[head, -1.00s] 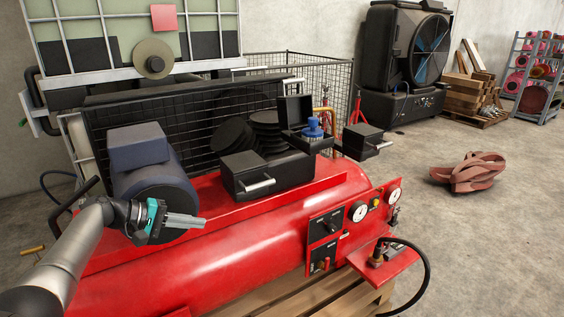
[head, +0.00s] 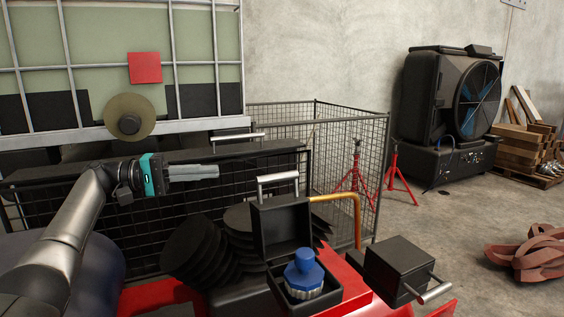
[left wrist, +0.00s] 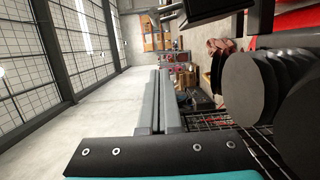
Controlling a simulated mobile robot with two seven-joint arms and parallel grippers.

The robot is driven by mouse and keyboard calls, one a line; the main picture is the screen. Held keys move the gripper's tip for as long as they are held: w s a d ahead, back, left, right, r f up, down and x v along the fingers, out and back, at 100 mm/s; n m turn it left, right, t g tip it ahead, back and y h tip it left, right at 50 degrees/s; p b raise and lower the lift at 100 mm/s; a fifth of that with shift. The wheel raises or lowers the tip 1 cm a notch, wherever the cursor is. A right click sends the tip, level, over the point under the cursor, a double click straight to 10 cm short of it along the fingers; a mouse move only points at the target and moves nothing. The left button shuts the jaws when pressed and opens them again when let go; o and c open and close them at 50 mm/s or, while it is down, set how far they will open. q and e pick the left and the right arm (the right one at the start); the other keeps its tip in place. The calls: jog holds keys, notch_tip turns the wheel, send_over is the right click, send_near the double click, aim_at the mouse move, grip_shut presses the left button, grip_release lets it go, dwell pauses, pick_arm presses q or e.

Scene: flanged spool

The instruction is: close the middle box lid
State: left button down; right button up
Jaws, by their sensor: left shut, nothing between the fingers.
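The middle box (head: 330,301) is black and stands open at the bottom centre of the head view. Its lid (head: 283,230) stands raised at the back, with a pale bar handle (head: 278,181) at its top. A blue-topped object (head: 303,272) with a pale ribbed base sits inside the box. My left gripper (head: 216,171) is shut and empty, pointing right, to the left of the lid and apart from it. Its closed fingers also show in the left wrist view (left wrist: 159,100). My right gripper is not in view.
A closed black box (head: 398,268) with a bar handle stands to the right. Black discs (head: 198,252) lean left of the open box. A wire cage (head: 345,150), an orange bent pipe (head: 345,198) and red stands (head: 393,178) are behind.

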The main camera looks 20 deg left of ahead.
pick_arm(q)
jog(key=w+d+p, duration=0.3)
jog(key=d, duration=0.8)
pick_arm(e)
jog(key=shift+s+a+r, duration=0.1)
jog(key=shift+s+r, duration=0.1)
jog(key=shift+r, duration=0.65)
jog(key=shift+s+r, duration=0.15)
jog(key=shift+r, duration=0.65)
pick_arm(q)
jog(key=shift+d+r, duration=0.1)
jog(key=shift+d, duration=0.15)
